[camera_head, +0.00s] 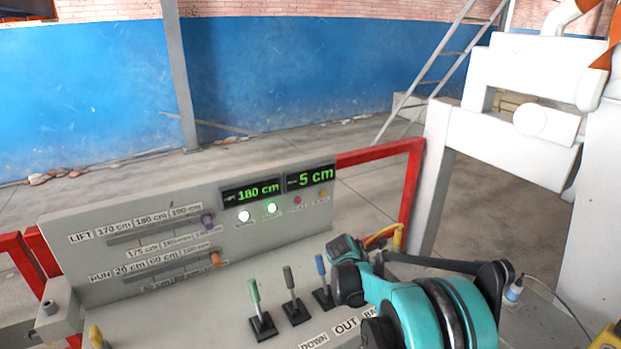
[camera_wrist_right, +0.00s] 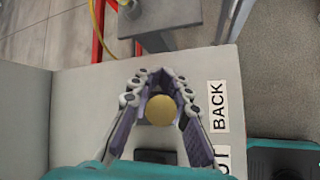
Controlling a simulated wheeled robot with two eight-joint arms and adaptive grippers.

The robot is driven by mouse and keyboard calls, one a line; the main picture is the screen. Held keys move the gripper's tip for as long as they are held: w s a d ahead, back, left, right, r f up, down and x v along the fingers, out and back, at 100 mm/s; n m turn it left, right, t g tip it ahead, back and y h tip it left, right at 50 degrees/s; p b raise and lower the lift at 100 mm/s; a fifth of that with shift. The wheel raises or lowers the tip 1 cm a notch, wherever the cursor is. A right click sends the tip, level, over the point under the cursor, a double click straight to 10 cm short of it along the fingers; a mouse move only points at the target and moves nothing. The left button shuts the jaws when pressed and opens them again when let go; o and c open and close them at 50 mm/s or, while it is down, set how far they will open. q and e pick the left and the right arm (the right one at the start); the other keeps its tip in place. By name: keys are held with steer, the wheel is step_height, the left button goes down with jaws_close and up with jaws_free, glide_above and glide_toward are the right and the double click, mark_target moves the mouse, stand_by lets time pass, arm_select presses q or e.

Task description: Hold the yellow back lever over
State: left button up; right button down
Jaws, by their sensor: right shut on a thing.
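The yellow back lever shows in the right wrist view as a round yellow knob (camera_wrist_right: 160,109), seen end-on, beside the BACK label (camera_wrist_right: 218,106). My right gripper (camera_wrist_right: 159,88) has its two fingers closed around this knob. In the head view my teal right wrist and gripper cover the lever, and only the start of the BACK label shows. Its shaft is hidden, so its tilt is hard to tell. The left gripper is not in view.
The grey panel's displays read 180 cm (camera_head: 252,193) and 5 cm (camera_head: 309,178). Red rails (camera_head: 410,190) stand behind.

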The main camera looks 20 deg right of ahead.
stand_by(0.3)
steer(key=shift+w+r, duration=0.2)
steer(key=shift+w, duration=0.1)
steer(key=w, duration=0.1)
steer(key=w+r+p, duration=0.1)
steer(key=w, duration=0.1)
steer(key=w+r, duration=0.1)
steer(key=shift+w+a+p, duration=0.1)
steer(key=shift+w+p, duration=0.05)
steer(key=shift+p, duration=0.2)
steer(key=c, duration=1.4)
jaws_free()
steer(key=shift+a+r, duration=0.1)
steer(key=shift+o, duration=0.2)
steer(key=shift+a, duration=0.1)
steer(key=v, duration=1.2)
